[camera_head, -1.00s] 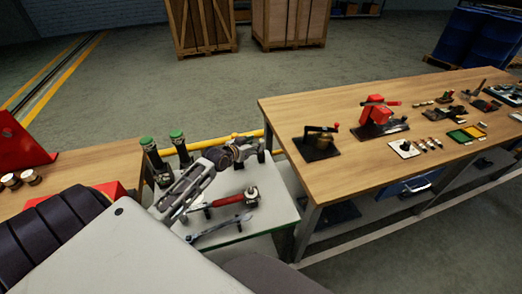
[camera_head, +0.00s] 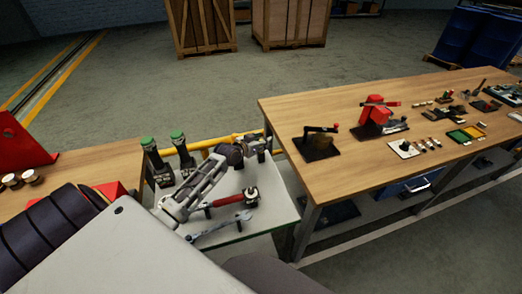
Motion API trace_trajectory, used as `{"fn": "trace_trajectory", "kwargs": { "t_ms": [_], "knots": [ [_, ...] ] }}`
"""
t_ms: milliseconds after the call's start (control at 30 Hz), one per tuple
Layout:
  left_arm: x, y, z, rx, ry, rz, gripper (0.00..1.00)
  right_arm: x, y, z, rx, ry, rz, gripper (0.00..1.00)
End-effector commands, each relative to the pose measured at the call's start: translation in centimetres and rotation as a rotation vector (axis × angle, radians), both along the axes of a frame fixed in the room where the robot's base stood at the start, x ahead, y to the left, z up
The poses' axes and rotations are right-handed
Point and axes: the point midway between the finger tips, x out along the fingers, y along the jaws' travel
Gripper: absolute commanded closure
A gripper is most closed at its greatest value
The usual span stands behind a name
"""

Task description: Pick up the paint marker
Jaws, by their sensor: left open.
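I cannot make out a paint marker for certain in the head view. My left gripper (camera_head: 258,148) is open above the back right part of a small light-topped cart (camera_head: 262,214), at the far end of my grey arm link. It is small and dark here, and I see nothing held in it. The arm hides part of the cart top. A red-handled wrench (camera_head: 234,199) and a grey spanner (camera_head: 217,231) lie on the cart in front of the arm. My right gripper is not in view.
Two dark upright items with green tops (camera_head: 148,143) stand at the cart's back left. A yellow rail (camera_head: 206,145) runs behind. A wooden workbench (camera_head: 285,108) on the right holds a red device (camera_head: 373,112) and several small parts. Another wooden table (camera_head: 97,175) is at left.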

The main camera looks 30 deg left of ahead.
Motion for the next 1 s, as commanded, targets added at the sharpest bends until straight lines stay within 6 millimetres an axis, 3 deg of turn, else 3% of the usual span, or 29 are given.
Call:
{"fn": "trace_trajectory", "kwargs": {
  "t_ms": [367, 700, 1000],
  "knots": [
    [-0.01, 0.01, -0.01, 0.000, 0.000, 0.000, 0.59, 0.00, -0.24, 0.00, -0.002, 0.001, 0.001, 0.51],
    [-0.02, 0.02, 0.00, 0.000, 0.000, 0.000, 1.00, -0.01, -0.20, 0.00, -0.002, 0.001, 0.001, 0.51],
    [-0.01, 0.02, 0.06, 0.000, 0.000, 0.000, 1.00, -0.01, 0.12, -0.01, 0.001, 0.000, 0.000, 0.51]
  ]
}}
